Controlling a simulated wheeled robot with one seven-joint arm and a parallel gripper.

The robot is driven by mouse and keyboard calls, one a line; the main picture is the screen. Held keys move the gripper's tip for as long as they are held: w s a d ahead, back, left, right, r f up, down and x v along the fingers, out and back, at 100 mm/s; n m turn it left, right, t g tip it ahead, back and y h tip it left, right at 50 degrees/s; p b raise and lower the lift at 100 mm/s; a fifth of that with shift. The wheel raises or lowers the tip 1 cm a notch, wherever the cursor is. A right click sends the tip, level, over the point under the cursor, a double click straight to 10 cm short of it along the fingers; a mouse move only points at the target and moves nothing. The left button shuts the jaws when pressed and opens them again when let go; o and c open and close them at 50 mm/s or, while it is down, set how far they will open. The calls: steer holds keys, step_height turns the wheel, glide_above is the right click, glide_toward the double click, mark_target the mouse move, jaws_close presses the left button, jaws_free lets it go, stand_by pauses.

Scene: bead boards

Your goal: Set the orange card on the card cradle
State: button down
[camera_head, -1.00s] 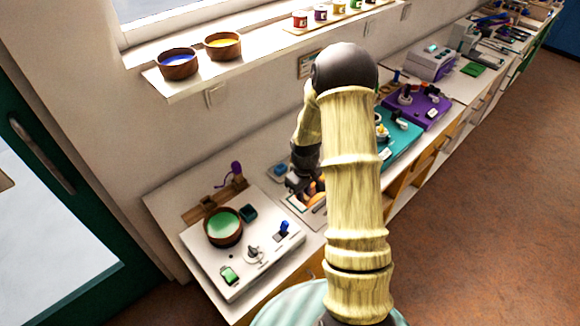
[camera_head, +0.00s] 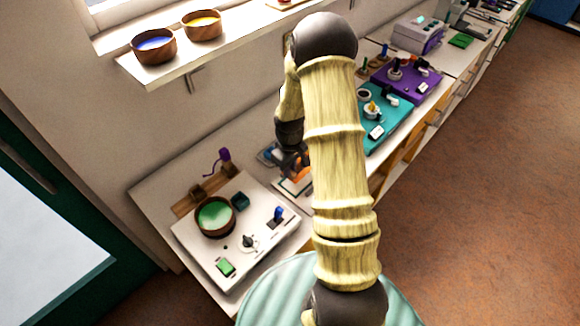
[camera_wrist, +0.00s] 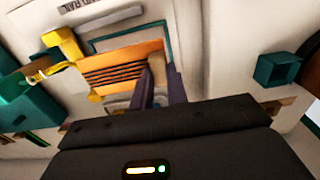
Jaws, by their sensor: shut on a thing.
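The orange card (camera_wrist: 110,70) has dark stripes and shows in the wrist view, tilted. My gripper (camera_wrist: 163,75) is shut on its right part; the fingers cover that end. In the head view my gripper (camera_head: 290,160) is over the white board area behind my arm, and the card is mostly hidden there. Behind the card in the wrist view are a teal outline (camera_wrist: 168,30) and a grey bar (camera_wrist: 117,16) on a pale surface. I cannot tell for sure which part is the card cradle, or whether the card touches anything.
A white board (camera_head: 200,250) with a green-filled bowl (camera_head: 215,217), a dark green box (camera_head: 240,200) and small fittings lies at the left. Teal (camera_head: 385,128) and purple (camera_head: 410,85) boards stand to the right. A yellow fitting (camera_wrist: 62,42) is close left of the card.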

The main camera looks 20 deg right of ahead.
steer(key=shift+w+f+b, duration=0.1)
steer(key=shift+f+b, duration=1.5)
steer(key=shift+f, duration=0.7)
steer(key=shift+f, duration=0.15)
steer(key=shift+f+b, duration=0.3)
steer(key=shift+f, duration=0.05)
steer(key=shift+f, duration=0.15)
steer(key=c, duration=1.3)
jaws_free()
